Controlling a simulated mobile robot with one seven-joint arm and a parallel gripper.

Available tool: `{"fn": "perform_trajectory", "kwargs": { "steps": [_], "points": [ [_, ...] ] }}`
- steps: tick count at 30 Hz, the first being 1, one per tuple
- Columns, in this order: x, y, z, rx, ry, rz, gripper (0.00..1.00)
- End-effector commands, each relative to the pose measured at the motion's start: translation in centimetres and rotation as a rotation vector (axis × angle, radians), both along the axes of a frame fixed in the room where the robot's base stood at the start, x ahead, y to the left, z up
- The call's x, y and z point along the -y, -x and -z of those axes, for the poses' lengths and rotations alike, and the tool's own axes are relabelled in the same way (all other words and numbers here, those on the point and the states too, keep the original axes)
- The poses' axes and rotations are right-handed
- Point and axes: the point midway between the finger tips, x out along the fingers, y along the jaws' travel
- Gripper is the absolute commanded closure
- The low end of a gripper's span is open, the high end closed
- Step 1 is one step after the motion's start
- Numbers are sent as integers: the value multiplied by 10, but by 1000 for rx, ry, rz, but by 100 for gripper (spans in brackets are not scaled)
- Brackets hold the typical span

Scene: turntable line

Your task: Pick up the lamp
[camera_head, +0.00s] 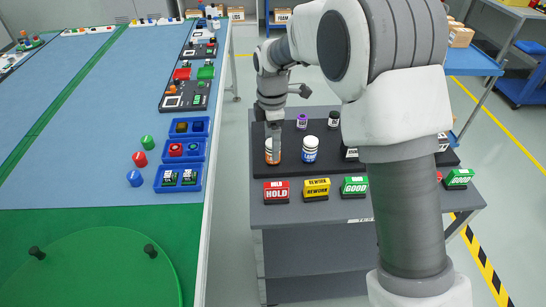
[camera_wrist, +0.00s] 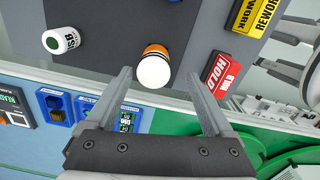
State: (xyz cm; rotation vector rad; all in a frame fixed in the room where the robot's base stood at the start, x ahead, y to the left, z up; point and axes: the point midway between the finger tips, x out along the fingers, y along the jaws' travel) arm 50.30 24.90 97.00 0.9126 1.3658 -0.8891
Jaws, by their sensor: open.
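No object in view is clearly recognisable as a lamp. Small round green (camera_head: 147,142), red (camera_head: 139,159) and blue (camera_head: 134,178) pieces stand on the left table; I cannot tell whether one is the lamp. My gripper (camera_head: 273,128) points down over the far left of the dark mat on the grey cart. An orange bottle with a white cap (camera_head: 272,155) is below it. In the wrist view, this bottle (camera_wrist: 153,70) shows between the open fingertips (camera_wrist: 159,74), and no grip is visible. My arm hides part of the cart.
A white bottle with a blue label (camera_head: 310,149) stands right of the orange one. HOLD (camera_head: 277,191), REWORK (camera_head: 316,188) and GOOD (camera_head: 354,186) signs line the cart's front. Blue bins (camera_head: 178,178) sit along the left table's edge. A green turntable (camera_head: 95,270) is at lower left.

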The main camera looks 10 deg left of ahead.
Motion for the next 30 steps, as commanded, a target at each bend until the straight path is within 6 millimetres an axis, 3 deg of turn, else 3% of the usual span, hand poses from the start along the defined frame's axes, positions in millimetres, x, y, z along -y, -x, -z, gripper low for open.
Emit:
{"fn": "perform_trajectory", "kwargs": {
  "steps": [5, 15, 21, 23, 30],
  "points": [
    [0, -1, 9, -2, 1, -1, 13],
    [-1, -8, 53, -1, 0, 0, 13],
    [-1, -9, 54, 0, 0, 0, 13],
    [-1, -9, 54, 0, 0, 0, 20],
    [-1, -9, 54, 0, 0, 0, 64]
  ]
}}
